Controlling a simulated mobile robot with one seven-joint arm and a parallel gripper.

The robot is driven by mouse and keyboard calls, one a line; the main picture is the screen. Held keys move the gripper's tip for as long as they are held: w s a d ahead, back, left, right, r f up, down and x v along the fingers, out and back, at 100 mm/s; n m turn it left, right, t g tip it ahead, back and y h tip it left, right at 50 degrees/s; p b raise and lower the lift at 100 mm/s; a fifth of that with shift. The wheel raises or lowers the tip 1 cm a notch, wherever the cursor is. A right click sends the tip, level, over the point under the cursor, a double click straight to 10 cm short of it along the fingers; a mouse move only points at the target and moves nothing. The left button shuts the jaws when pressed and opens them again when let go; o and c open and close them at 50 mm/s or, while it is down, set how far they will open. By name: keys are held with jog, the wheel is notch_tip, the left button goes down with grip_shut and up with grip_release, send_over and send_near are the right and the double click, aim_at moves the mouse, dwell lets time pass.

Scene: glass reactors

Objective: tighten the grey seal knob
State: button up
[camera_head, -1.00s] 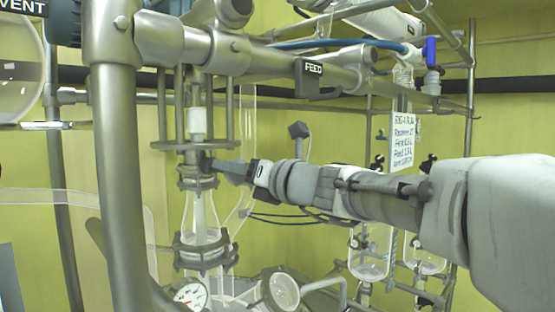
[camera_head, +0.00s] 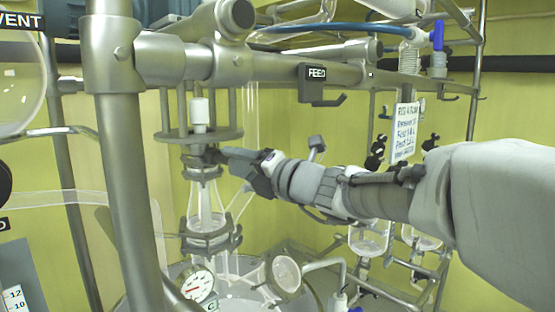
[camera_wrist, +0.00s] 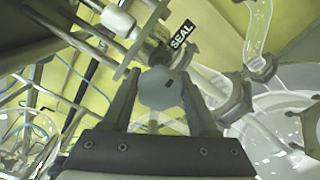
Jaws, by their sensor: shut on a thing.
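The grey seal knob (camera_wrist: 160,88) is a pale, faceted knob with a small dark mark, in the middle of the wrist view. My gripper (camera_wrist: 158,92) has one finger on each side of it and is shut on it. A black SEAL label (camera_wrist: 182,34) is just beyond the knob. In the head view my gripper (camera_head: 226,157) reaches in from the right to the glass column's metal neck, below a round plate (camera_head: 170,137). The knob is hidden by the fingers there.
A thick upright post (camera_head: 128,180) stands left of the column. Below are a glass vessel neck (camera_head: 206,212), a dial gauge (camera_head: 198,286) and a round glass port (camera_head: 287,275).

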dwell(0.4)
jog(key=o, duration=1.4)
jog(key=shift+c, duration=0.2)
jog(key=b+v, duration=0.2)
jog(key=v, duration=1.5)
jog(key=shift+d, duration=0.15)
jog(key=shift+s, duration=0.15)
